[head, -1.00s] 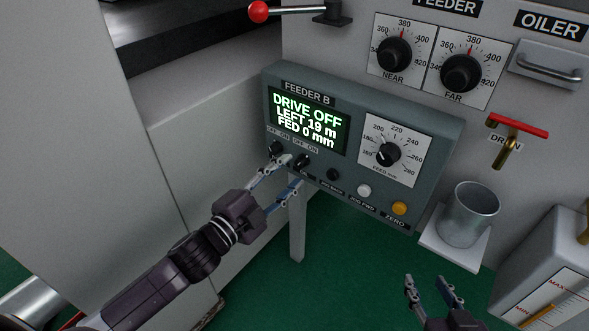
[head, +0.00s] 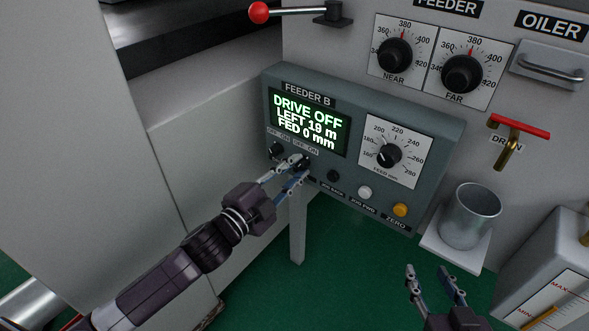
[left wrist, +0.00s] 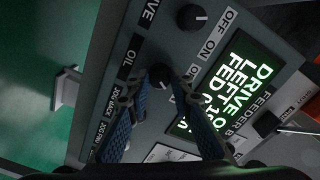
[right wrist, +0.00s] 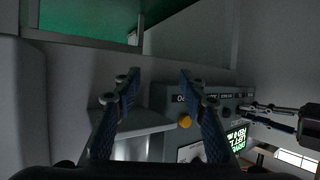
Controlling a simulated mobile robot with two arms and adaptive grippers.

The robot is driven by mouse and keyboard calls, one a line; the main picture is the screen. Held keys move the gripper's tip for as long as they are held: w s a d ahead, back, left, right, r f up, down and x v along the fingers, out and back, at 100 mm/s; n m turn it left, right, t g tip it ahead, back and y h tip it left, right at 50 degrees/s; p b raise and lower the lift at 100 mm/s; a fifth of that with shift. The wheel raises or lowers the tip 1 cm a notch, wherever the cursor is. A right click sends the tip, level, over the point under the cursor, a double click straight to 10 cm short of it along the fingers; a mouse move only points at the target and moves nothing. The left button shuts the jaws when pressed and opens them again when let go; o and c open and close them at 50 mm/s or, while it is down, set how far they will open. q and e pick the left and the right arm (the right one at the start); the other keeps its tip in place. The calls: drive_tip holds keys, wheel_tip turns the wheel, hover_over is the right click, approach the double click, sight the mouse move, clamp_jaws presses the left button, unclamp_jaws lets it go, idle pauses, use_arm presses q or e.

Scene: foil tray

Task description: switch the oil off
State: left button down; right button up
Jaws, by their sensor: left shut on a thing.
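The feeder B box (head: 445,130) has two small black switch knobs under its lit screen. The oil knob (left wrist: 160,74) sits beside the OIL label in the left wrist view, with OFF and ON marks near it. My left gripper (head: 298,168) is shut on the oil knob, one finger on either side; the knob is partly hidden by the fingers in the head view. I cannot tell which mark the oil knob points at. The drive knob (left wrist: 191,18) is beside it, free of the fingers. My right gripper (head: 436,272) is open and empty, low at the right.
The screen (head: 308,120) reads DRIVE OFF, LEFT 19 m, FED 0 mm. A feed dial (head: 388,153) and several push buttons are on the same box. A metal cup (head: 470,215) and a red-handled drain valve (head: 520,127) are to the right.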

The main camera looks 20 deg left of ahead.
drive_tip(key=shift+f, duration=0.1)
